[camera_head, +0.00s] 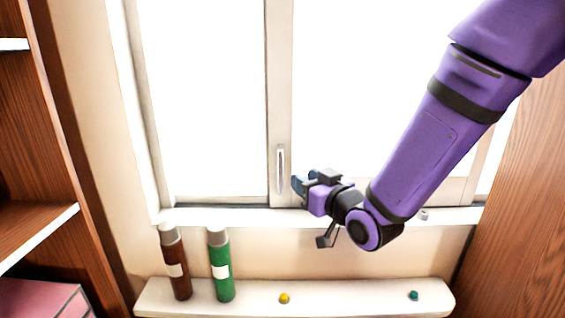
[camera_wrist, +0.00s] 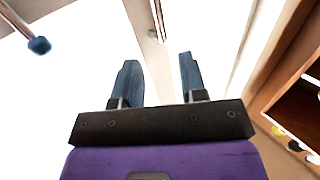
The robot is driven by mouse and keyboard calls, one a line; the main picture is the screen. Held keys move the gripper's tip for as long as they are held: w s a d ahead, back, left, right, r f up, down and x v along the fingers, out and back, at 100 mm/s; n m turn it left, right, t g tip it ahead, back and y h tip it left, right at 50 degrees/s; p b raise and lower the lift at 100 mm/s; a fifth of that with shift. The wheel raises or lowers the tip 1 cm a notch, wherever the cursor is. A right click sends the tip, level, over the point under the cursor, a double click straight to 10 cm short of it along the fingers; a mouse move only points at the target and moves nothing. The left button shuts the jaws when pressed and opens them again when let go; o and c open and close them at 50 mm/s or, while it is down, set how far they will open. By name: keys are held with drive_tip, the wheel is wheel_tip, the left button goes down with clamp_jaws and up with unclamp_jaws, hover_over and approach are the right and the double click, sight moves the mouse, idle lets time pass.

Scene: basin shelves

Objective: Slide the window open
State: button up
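The window (camera_head: 279,60) has pale frames and bright white panes, with a vertical stile near its middle. A slim upright handle (camera_head: 280,172) sits low on that stile. It also shows between and beyond my fingertips in the wrist view (camera_wrist: 154,34). My gripper (camera_head: 298,184) is just right of the handle in the head view, its fingers pointing left toward the stile. In the wrist view my gripper (camera_wrist: 158,75) has its two blue fingers apart with nothing between them. I cannot tell the exact gap to the handle.
Below the sill, a white ledge (camera_head: 350,298) holds a brown bottle (camera_head: 177,262), a green bottle (camera_head: 221,265), a yellow knob (camera_head: 284,298) and a teal knob (camera_head: 414,295). Wooden shelves (camera_head: 40,235) stand at left, and a wooden panel (camera_head: 520,220) at right.

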sight(282, 165)
drive_tip(key=x, duration=1)
drive_tip(key=shift+w+a, duration=0.15)
drive_tip(key=shift+w, duration=0.15)
clamp_jaws()
